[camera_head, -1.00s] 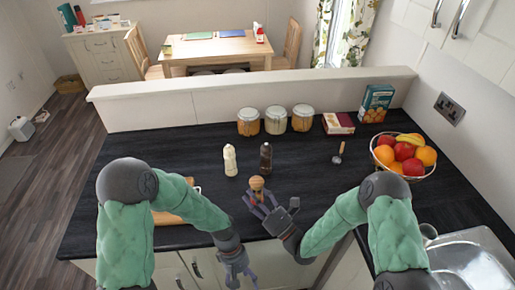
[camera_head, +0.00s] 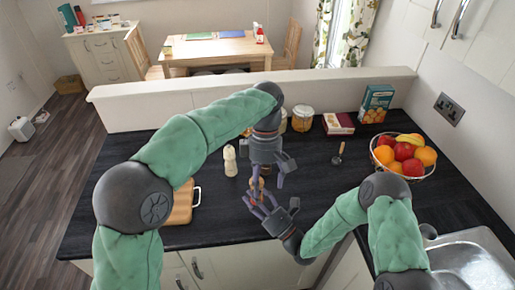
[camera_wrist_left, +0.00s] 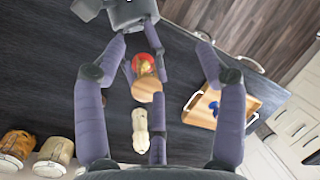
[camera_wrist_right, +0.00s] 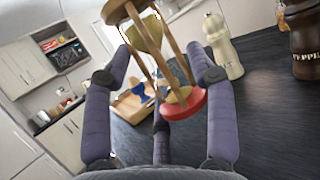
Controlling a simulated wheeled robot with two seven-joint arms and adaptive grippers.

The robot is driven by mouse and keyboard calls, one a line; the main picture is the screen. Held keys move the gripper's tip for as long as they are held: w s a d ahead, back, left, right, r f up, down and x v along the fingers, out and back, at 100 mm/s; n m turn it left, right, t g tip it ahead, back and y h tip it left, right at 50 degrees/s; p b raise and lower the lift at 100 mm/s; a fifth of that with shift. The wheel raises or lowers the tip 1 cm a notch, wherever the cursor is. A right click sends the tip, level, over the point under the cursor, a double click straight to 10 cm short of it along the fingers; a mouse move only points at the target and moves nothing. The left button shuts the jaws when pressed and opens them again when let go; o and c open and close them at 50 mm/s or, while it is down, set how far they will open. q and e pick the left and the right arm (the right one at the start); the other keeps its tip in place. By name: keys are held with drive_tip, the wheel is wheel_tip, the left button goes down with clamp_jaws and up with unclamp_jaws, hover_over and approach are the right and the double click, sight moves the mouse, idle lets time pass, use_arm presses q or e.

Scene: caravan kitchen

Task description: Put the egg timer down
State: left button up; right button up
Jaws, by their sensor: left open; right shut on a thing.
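The egg timer (camera_wrist_right: 150,38) is a wooden sand-glass with thin posts and a red end disc. My right gripper (camera_head: 260,203) is shut on it above the counter's front half, and the timer is tilted in the right wrist view. In the head view only a small part of the timer (camera_head: 257,184) shows between the hands. My left gripper (camera_head: 266,184) is open and points down just above the timer. In the left wrist view the timer's pale wooden disc (camera_wrist_left: 147,88) lies between the spread left fingers; I cannot tell whether they touch it.
A cream mill (camera_head: 230,160) stands close by on the dark counter (camera_head: 315,185). A dark pepper mill (camera_wrist_right: 306,42) is mostly hidden in the head view. A wooden board (camera_head: 182,206) lies left, a fruit bowl (camera_head: 425,172) right. Jars (camera_head: 302,119) stand behind.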

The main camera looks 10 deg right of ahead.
use_arm(q)
drive_tip(key=w+a+r+n+t, duration=0.1)
drive_tip(key=w+r+n+t, duration=0.15)
drive_tip(key=w+r, duration=0.35)
drive_tip(key=f, duration=1.1)
drive_tip(key=shift+s+a+f, duration=0.1)
drive_tip(key=shift+s+f, duration=0.1)
drive_tip(key=shift+s, duration=0.05)
drive_tip(key=c, duration=1.3)
use_arm(e)
drive_tip(key=o, duration=1.3)
drive_tip(key=shift+s+a, duration=0.1)
